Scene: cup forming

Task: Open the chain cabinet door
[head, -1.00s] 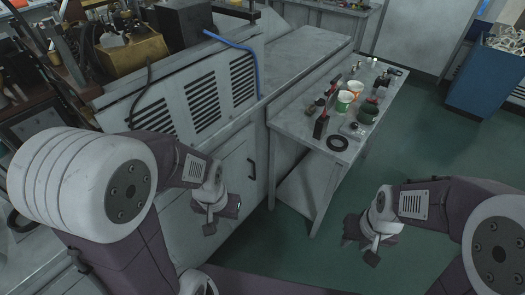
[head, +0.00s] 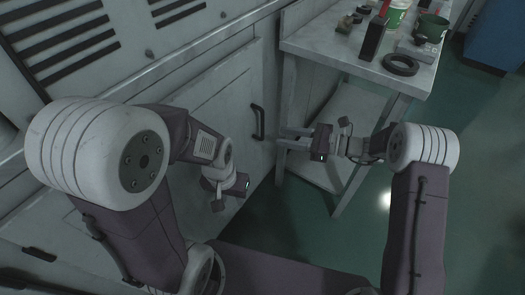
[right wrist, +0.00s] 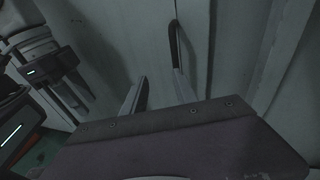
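The cabinet door (head: 228,115) is a grey metal panel at the centre left of the head view, and it looks shut. Its black bar handle (head: 258,122) stands upright near the door's right edge. The handle also shows at the top of the right wrist view (right wrist: 177,42). My right gripper (head: 283,138) is open, its two fingers pointing left at the handle from a short way to its right. I see no contact with the handle. My left gripper (head: 212,194) hangs in front of the door, lower left of the handle; its finger opening is unclear.
A grey side table (head: 350,62) stands right of the cabinet, its leg and lower shelf close behind my right gripper. It holds a black ring (head: 400,65), a green-and-white cup (head: 397,16) and other items. Green floor (head: 455,200) is clear at the right.

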